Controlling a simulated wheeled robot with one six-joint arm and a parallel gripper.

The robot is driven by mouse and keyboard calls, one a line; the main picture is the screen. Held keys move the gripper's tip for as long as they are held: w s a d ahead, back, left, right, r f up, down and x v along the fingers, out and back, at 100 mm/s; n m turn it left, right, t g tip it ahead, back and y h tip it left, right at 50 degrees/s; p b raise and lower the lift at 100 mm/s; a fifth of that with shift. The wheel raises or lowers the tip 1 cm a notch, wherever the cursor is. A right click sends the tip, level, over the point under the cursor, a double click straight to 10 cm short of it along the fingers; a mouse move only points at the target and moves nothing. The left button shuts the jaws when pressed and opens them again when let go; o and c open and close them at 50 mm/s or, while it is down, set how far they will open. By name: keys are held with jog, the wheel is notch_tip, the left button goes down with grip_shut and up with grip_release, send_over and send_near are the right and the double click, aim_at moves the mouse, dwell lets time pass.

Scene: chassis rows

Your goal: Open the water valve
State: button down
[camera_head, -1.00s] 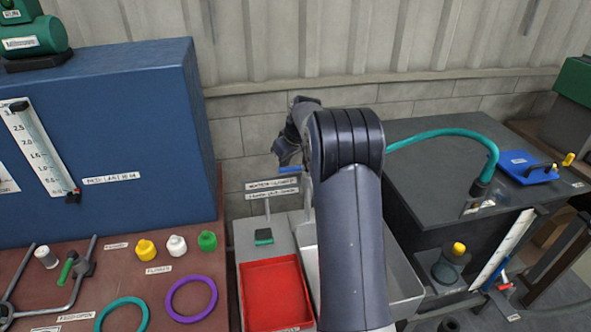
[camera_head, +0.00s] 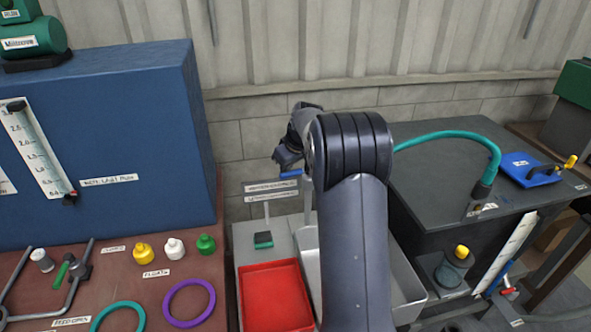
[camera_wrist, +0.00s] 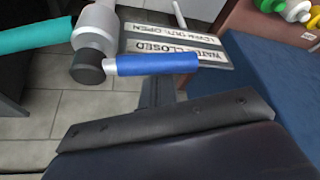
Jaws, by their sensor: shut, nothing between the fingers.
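The water valve's blue lever (camera_wrist: 158,63) lies level in the wrist view, pointing right from a grey valve body (camera_wrist: 95,30) with a dark round cap. A teal hose (camera_wrist: 35,35) joins the body at left. In the head view, the lever (camera_head: 291,173) shows just below my gripper (camera_head: 287,160), and my arm hides most of the valve. My gripper is shut and empty; its dark front edge (camera_wrist: 165,120) fills the lower wrist view, with a visible gap to the lever.
A blue cabinet (camera_head: 110,130) is at left, above a brown bench with rings and bottles. A dark tank (camera_head: 430,180) is close on the arm's right.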

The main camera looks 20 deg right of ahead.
aim_at(289, 175)
jog(key=shift+s+a+b, duration=0.25)
jog(key=shift+s+b, duration=0.3)
jog(key=shift+s, duration=0.25)
jog(key=shift+s+b, duration=0.5)
jog(key=shift+s, duration=0.35)
